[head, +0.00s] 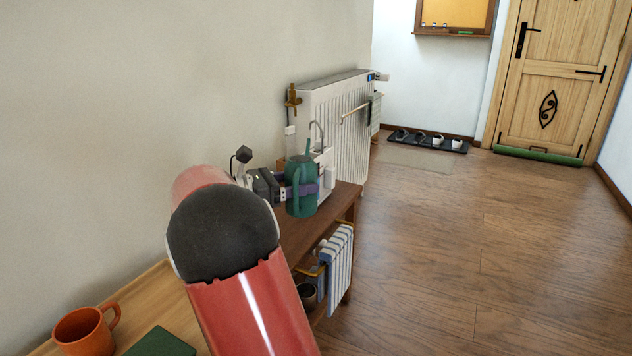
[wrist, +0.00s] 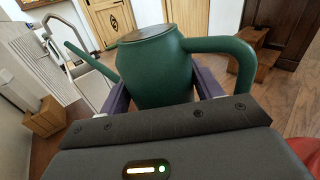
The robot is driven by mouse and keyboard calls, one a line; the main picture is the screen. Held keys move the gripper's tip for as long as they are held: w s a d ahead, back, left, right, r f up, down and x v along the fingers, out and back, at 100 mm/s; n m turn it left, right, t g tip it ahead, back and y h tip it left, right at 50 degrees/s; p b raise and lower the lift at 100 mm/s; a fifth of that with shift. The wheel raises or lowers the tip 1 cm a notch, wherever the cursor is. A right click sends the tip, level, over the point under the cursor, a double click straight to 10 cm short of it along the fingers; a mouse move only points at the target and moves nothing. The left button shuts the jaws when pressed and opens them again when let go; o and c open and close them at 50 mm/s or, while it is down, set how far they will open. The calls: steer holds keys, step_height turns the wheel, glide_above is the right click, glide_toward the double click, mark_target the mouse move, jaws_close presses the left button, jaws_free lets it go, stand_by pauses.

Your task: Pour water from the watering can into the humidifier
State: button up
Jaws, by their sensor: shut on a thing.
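The dark green watering can (head: 301,172) is upright in the head view, above or in front of the wooden table. My gripper (head: 304,190) is shut around its body with purple fingers. In the wrist view the can (wrist: 155,70) sits between the fingers, its spout (wrist: 92,63) pointing left and its handle (wrist: 240,62) to the right. A white object (head: 328,168) shows partly behind the can; I cannot tell whether it is the humidifier. No water is visible.
A wooden table (head: 312,226) runs beneath my arm along the wall. A white radiator (head: 340,112) stands behind it. An orange mug (head: 88,331) and a green flat thing (head: 160,343) lie at the lower left. The floor (head: 440,240) to the right is clear.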

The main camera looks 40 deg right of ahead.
mark_target(289, 161)
steer(key=shift+r, duration=0.15)
steer(key=shift+r+p, duration=0.7)
steer(key=shift+r, duration=1.75)
